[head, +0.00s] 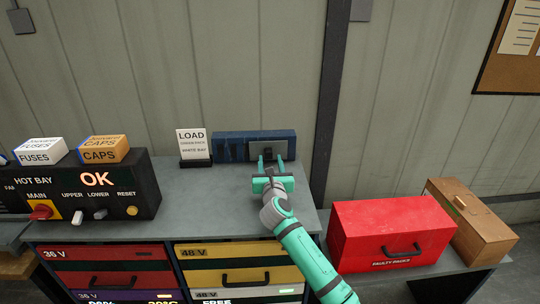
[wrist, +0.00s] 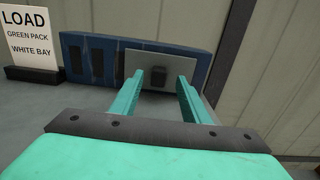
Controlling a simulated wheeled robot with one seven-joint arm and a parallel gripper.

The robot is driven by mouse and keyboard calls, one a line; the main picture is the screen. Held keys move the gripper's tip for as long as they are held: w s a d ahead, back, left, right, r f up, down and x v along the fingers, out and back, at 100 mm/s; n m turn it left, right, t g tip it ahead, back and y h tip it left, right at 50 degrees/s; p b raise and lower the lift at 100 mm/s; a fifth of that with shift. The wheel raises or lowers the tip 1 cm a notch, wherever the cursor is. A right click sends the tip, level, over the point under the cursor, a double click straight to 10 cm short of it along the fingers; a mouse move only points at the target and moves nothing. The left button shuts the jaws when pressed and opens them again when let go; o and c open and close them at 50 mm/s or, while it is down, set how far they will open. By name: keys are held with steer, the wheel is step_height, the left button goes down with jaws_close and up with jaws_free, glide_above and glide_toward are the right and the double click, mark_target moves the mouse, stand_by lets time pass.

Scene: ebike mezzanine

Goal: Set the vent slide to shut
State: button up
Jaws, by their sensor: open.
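The vent is a blue panel (head: 228,148) standing at the back of the grey bench top against the wall. A grey slide plate (head: 282,147) with a black knob (head: 267,152) sits over its right part. In the wrist view the plate (wrist: 142,62) and knob (wrist: 158,77) show clearly, and dark slots (wrist: 97,64) lie uncovered on the panel's left part. My gripper (head: 271,160) is open in front of the plate. In the wrist view its two fingers (wrist: 160,82) point at the plate, one on each side of the knob. I cannot tell whether they touch it.
A white LOAD sign (head: 192,144) stands just left of the vent. A black control box (head: 110,190) with switches is farther left. A red case (head: 388,232) and a wooden box (head: 478,222) are to the right. Bench top between sign and drawers is clear.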

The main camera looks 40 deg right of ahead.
mark_target(269, 153)
steer(key=shift+x, duration=2.6)
